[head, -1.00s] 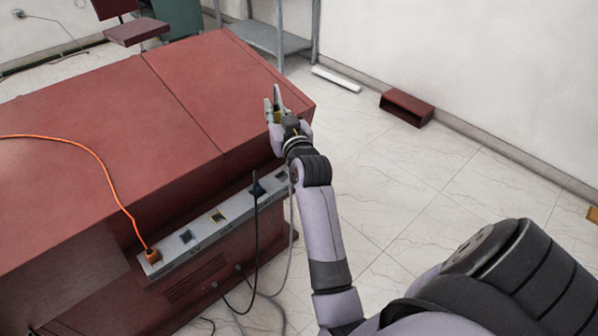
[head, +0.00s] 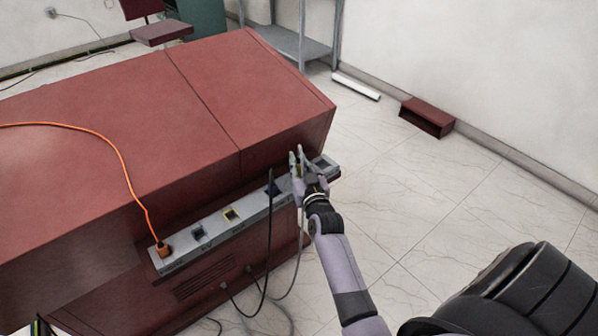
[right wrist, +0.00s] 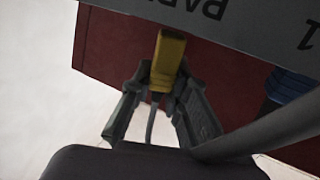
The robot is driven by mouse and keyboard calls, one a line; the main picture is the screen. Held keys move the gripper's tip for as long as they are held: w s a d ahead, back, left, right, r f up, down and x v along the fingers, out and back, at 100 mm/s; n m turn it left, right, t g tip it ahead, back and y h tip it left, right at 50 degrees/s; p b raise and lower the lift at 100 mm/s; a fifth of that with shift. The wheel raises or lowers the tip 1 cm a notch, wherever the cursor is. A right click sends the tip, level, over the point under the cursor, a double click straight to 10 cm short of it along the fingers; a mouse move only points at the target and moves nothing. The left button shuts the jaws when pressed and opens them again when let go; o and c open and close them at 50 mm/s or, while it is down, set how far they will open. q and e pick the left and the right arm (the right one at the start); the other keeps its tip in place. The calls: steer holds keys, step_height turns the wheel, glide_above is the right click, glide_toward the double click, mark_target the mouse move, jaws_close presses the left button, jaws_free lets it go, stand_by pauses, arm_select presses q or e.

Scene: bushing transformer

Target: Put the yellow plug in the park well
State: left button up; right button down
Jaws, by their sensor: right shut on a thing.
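My right gripper (head: 297,158) is shut on the yellow plug (right wrist: 168,58) at the right end of the grey socket strip (head: 217,222). In the right wrist view the plug stands out between the two fingers (right wrist: 162,82), its end by the strip's edge, close to the upside-down letters "PAR" (right wrist: 222,8). Whether its tip touches the strip, I cannot tell. In the head view the plug is mostly hidden by the fingers. A dark square well (head: 323,163) shows just right of the gripper; its label is unreadable there. My left gripper is not in view.
An orange plug (head: 163,250) with an orange cable sits at the strip's left end. A black plug (head: 273,189) with a hanging cable stands just left of my gripper. A blue plug part (right wrist: 285,88) and grey cable show in the wrist view. The red cabinet (head: 130,130) rises behind.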

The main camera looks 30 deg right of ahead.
mark_target(300, 174)
steer(key=shift+f, duration=1.5)
steer(key=shift+f+b, duration=0.15)
steer(key=shift+b, duration=0.15)
steer(key=c, duration=1.5)
jaws_free()
steer(key=shift+c, duration=0.2)
steer(key=shift+r, duration=0.3)
steer(key=v, duration=1.2)
